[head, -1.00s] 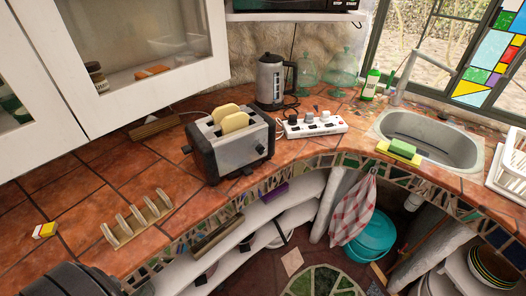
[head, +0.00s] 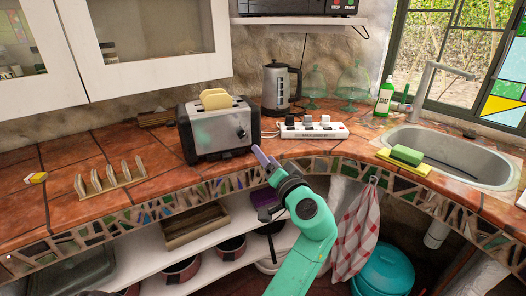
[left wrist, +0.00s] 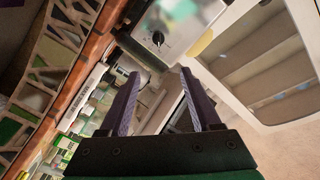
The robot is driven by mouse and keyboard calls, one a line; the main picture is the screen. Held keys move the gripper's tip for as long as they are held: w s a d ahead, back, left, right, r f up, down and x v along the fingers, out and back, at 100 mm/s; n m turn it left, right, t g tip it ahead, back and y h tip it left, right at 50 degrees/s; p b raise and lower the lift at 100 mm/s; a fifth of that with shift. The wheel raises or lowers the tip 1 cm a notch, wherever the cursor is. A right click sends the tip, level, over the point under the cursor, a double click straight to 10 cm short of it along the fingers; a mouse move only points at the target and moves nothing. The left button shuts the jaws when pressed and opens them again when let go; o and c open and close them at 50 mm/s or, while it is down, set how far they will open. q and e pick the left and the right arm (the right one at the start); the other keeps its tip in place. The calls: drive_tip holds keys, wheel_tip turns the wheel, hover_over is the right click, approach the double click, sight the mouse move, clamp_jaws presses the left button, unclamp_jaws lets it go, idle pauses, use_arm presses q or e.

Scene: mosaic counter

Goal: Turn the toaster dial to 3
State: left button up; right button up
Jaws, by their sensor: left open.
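The silver and black toaster (head: 212,132) stands on the tiled counter (head: 75,208) with two slices of bread (head: 216,99) in its top. Its small dark dial (head: 241,132) is on the silver front face. The toaster front (left wrist: 190,18) and round black dial (left wrist: 158,39) also show in the left wrist view; the dial's setting is too small to read. My left gripper (head: 263,157) is at the counter's front edge, below and right of the dial. In the left wrist view its fingers (left wrist: 159,76) are apart and empty, with the dial beyond their tips. My right gripper is not in view.
A white power strip (head: 313,130) with plugs lies right of the toaster. A kettle (head: 276,86) stands behind it. A wooden rack (head: 108,181) is at the left. A white cabinet (head: 150,50) hangs above. A sink (head: 450,158) is at the right.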

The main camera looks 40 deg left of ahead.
use_arm(q)
drive_tip(key=p, duration=0.1)
approach(245, 133)
drive_tip(key=x, duration=0.9)
drive_tip(key=shift+s+f, duration=0.1)
drive_tip(key=shift+d, duration=0.1)
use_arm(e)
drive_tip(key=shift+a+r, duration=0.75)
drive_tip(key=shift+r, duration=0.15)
use_arm(q)
clamp_jaws()
